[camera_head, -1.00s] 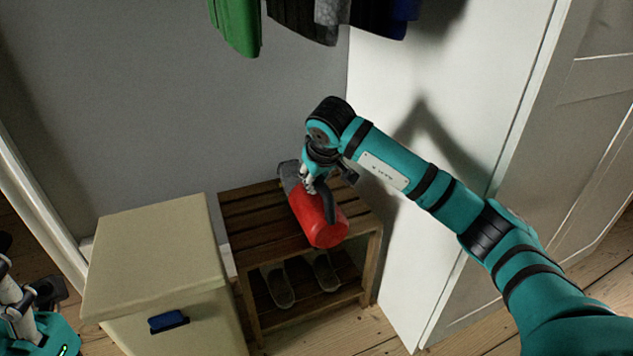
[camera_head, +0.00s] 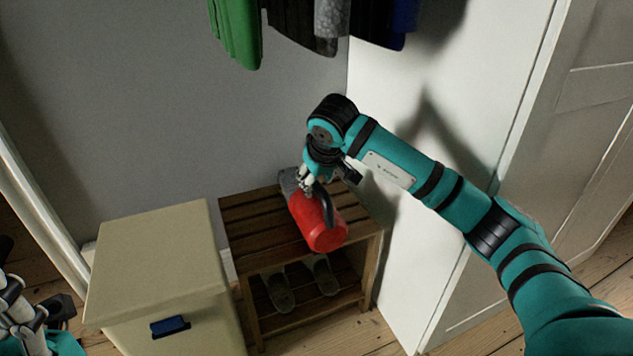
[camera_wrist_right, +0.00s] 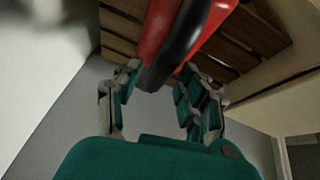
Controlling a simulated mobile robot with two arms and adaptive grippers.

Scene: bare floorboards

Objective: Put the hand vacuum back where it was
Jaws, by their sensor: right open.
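The hand vacuum (camera_head: 322,228) is red with a dark handle and a grey nozzle end. It lies on the slatted top of the wooden shoe rack (camera_head: 247,213), its red end toward the front. My right gripper (camera_head: 307,186) is just above its handle. In the right wrist view the open fingers of my right gripper (camera_wrist_right: 152,88) stand on either side of the vacuum's black handle (camera_wrist_right: 180,50), with gaps showing beside it. My left gripper (camera_head: 30,318) is at the lower left edge, partly cut off; its finger opening is unclear.
A beige box (camera_head: 155,260) with a blue handle stands left of the rack. A pair of slippers (camera_head: 280,292) is on the lower shelf. Clothes (camera_head: 235,30) hang above. A white panel (camera_head: 420,190) closes off the right side.

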